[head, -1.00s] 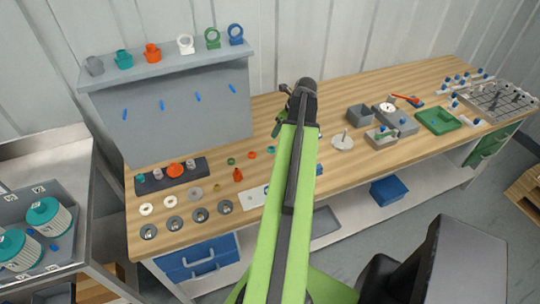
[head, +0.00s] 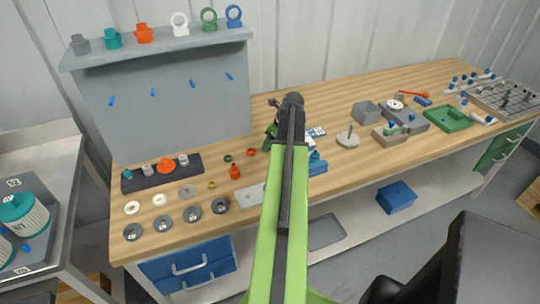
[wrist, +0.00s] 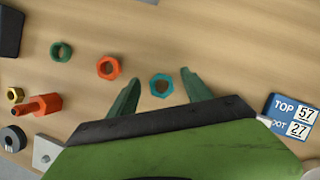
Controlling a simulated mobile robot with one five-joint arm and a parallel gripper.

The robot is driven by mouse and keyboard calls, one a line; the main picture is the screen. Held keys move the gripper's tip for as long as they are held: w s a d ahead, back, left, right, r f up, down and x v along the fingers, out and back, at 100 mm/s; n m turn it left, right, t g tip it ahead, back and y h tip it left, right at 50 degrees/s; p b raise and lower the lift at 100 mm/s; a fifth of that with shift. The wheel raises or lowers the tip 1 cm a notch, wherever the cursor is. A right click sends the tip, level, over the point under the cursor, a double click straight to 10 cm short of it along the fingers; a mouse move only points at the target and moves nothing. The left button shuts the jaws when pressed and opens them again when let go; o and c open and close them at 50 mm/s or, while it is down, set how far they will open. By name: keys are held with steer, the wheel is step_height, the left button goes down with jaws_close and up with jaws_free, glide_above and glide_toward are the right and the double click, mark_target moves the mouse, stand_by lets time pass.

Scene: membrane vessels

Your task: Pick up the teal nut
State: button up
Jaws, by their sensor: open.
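The teal nut (wrist: 161,75) is a small hexagonal ring lying flat on the wooden bench in the wrist view. My gripper (wrist: 160,78) has its two green fingers spread apart, one to the left of the nut and one to the right. The nut shows in the gap near the fingertips, and nothing is held. The height of the fingers above the bench is hard to judge. In the head view my gripper (head: 273,130) is over the bench, largely hidden by my own arm, and the nut is not clear there.
An orange nut (wrist: 109,59) and a green nut (wrist: 57,43) lie left of the teal one. An orange fitting (wrist: 38,106) and a brass nut (wrist: 15,88) lie further left. A blue label card (wrist: 291,116) is at right. A grey panel (head: 165,110) stands behind.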

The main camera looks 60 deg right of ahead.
jaws_close()
stand_by(0.4)
